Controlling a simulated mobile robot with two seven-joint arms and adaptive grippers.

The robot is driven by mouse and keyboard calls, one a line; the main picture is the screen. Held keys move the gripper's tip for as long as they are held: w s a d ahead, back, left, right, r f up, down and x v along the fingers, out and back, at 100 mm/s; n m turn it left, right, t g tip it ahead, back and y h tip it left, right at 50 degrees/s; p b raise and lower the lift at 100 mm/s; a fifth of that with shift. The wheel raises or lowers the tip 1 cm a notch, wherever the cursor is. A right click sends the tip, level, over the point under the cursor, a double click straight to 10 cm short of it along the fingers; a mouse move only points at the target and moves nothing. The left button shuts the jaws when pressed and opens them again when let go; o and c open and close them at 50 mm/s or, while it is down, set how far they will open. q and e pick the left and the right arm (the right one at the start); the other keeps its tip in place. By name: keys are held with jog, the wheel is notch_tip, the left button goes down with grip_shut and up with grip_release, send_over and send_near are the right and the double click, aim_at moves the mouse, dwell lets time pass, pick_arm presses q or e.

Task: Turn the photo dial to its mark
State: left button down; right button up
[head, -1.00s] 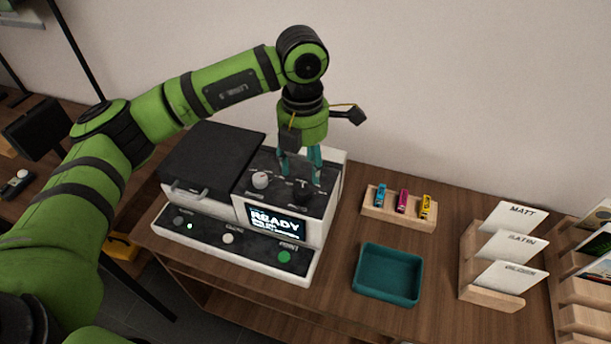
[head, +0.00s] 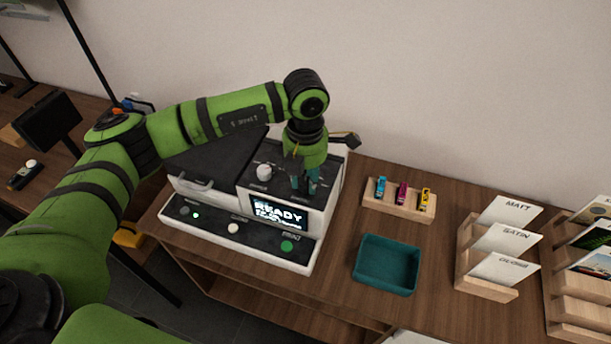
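A black and white printer (head: 330,200) stands on the wooden table, with a lit screen (head: 280,214) reading READY. A pale round knob (head: 264,172) sits on its dark top panel, left of my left gripper. My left gripper (head: 305,187) points down over the right part of that panel, its teal fingertips low at the surface with a gap between them. The fingers hide the spot below, so I cannot tell whether they grip a dial there. Which control is the photo dial, and its mark, are too small to tell. My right gripper is not in view.
My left arm covers part of the black lid.

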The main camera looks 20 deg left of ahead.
pick_arm(q)
jog(key=shift+f+m+b, duration=0.15)
jog(key=shift+m+b, duration=0.15)
jog(key=shift+b, duration=0.2)
jog(key=m+b, duration=0.4)
jog(key=b, duration=0.2)
jog(key=shift+f+m, duration=0.1)
jog(key=shift+m, duration=0.3)
jog(key=shift+m+b, duration=1.3)
jog(key=shift+b, duration=0.05)
jog(key=shift+r, duration=0.2)
jog(key=c, duration=0.9)
grip_release()
